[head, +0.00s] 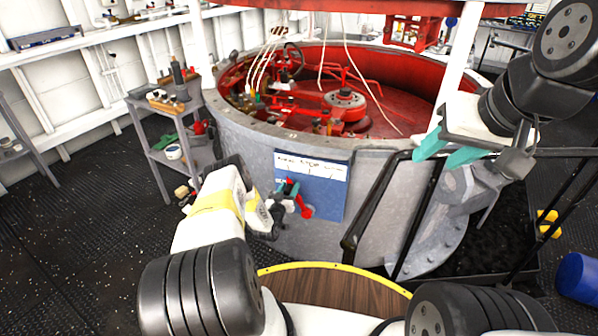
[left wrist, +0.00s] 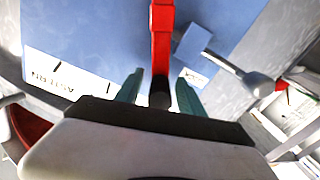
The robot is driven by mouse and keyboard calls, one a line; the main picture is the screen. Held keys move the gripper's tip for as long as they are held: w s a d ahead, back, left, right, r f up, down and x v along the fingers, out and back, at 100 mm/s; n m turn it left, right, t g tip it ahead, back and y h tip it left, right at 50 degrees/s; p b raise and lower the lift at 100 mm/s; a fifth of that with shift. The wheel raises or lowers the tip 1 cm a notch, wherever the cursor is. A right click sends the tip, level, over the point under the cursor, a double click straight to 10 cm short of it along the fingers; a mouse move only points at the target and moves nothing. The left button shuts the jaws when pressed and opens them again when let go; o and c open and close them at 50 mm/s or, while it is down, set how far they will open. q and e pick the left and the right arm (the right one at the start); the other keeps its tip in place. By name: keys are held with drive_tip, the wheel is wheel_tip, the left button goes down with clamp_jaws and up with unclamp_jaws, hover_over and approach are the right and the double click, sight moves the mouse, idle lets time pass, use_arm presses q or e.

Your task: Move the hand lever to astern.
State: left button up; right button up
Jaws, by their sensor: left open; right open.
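A blue panel (head: 325,195) with a white label strip (head: 310,165) is on the side of the grey drum. The red hand lever (head: 304,206) is on the panel; in the left wrist view it (left wrist: 161,40) runs down to a black grip (left wrist: 160,92). The strip reads ASTERN (left wrist: 52,84), upside down, at the left in that view. The grip lies away from that word. My left gripper (head: 284,192) is open, with its teal fingers (left wrist: 160,90) on either side of the grip; contact cannot be told. My right gripper (head: 448,150) is open and empty, right of the panel.
A grey rod with a rounded end (left wrist: 258,84) sits beside the lever. A black handrail (head: 385,195) stands right of the panel. A grey trolley (head: 157,135) with tools is left of the drum (head: 240,135). A blue cylinder (head: 578,278) lies at the far right.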

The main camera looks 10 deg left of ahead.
use_arm(q)
drive_tip(key=shift+w, duration=0.5)
clamp_jaws()
idle(1.1)
